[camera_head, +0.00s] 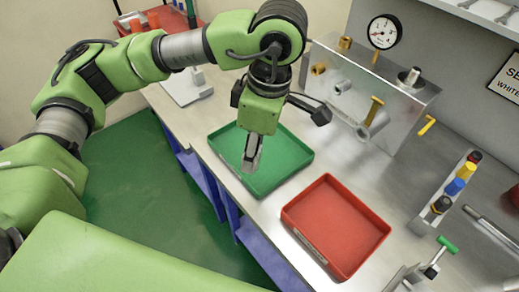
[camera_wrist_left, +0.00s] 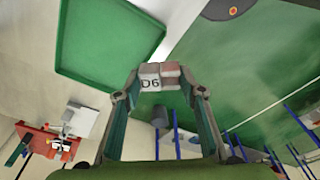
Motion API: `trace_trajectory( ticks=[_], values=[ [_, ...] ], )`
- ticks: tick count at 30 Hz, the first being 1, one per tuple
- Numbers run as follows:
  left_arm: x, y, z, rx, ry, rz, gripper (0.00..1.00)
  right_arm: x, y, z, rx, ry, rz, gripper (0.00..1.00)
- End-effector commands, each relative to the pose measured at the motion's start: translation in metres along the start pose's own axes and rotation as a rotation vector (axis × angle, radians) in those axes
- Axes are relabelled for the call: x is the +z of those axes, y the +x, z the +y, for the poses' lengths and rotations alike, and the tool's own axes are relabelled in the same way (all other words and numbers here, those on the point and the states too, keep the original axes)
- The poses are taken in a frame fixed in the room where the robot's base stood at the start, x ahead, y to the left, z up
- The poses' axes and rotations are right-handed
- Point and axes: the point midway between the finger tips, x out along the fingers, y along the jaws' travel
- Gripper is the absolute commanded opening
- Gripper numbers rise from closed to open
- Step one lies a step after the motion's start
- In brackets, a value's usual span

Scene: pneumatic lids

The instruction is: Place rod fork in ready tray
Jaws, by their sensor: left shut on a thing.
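My left gripper (camera_head: 251,160) points down at the front left part of the green tray (camera_head: 290,172), above it in the head view. Its fingertips (camera_wrist_left: 160,78) are shut on a small, pale block-like piece, seemingly the rod fork; one face carries dark characters like "06". Its full shape is hidden by the fingers. In the left wrist view the green tray (camera_wrist_left: 85,25) lies at the upper left, apart from the fingertips. It looks empty. A red tray (camera_head: 335,222) stands to its right, also empty, with an unreadable label on its front wall. My right gripper is not in view.
A metal block (camera_head: 345,88) with a gauge (camera_head: 384,32) and brass fittings stands behind the trays. A rack of coloured caps (camera_head: 452,190) and a green T-handle (camera_head: 447,244) are at the right. A small gap separates the trays.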

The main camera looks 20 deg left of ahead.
Motion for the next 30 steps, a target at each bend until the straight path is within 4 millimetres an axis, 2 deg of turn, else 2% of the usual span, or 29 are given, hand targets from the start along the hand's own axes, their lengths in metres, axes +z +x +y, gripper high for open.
trace_trajectory(
  ticks=[14, 30],
  values=[
    [0.034, -0.003, -0.011, -0.13, -0.838, -0.001, 0.14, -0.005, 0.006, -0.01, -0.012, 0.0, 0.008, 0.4],
    [0.07, -0.009, -0.026, -0.27, -1.75, -0.002, 0.14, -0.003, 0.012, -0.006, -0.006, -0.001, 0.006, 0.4]
  ],
)
